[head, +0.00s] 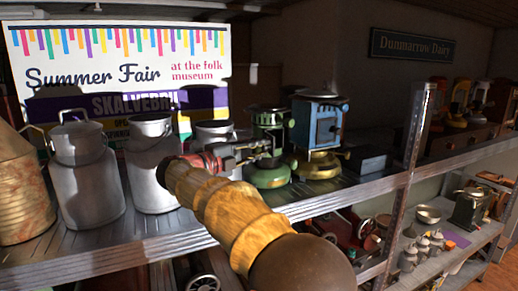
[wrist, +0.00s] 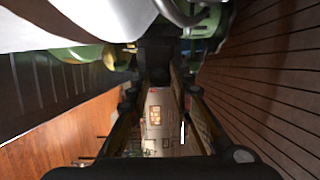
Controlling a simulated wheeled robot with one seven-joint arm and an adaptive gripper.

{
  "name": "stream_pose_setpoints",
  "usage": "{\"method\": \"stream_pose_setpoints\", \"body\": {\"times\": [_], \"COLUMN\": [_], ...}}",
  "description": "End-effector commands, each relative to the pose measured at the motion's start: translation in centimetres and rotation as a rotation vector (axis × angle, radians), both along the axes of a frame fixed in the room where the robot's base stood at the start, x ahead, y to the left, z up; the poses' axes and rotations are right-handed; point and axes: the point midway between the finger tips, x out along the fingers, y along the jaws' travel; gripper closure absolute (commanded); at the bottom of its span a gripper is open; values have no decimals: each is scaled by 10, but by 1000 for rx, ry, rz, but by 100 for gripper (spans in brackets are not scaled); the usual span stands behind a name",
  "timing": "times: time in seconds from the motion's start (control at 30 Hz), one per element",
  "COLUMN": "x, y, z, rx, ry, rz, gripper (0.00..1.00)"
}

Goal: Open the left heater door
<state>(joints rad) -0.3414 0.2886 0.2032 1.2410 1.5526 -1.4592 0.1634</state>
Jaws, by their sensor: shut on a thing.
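The left heater (head: 270,172) is green with a round base and stands on the upper shelf. The right heater (head: 318,125), a blue box on a brass-coloured base, stands close beside it. My gripper (head: 268,147) reaches in from the left to the front of the green heater. In the wrist view the dark fingers of my gripper (wrist: 157,75) come together at the heater, with green parts (wrist: 207,22) around them. They are shut on its door, which is mostly hidden by the fingers. I cannot tell how far the door stands open.
Metal milk cans (head: 88,175) and a rusty can (head: 20,190) stand to the left on the shelf (head: 110,245). A Summer Fair poster (head: 120,60) is behind them. A metal post (head: 410,150) rises to the right. A lower shelf holds small pots (head: 420,245).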

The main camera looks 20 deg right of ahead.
Motion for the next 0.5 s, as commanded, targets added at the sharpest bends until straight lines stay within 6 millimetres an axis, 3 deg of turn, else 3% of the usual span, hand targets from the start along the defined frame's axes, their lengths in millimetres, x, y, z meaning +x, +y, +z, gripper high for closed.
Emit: {"method": "stream_pose_setpoints", "body": {"times": [0.23, 0.27, 0.5], "x": [0, 0, 0], "y": [1, 1, 0], "z": [-1, -1, -1], "rx": [0, 0, 0], "ry": [1, 2, 1], "rz": [2, 2, 1], "gripper": [100, 78, 64]}}
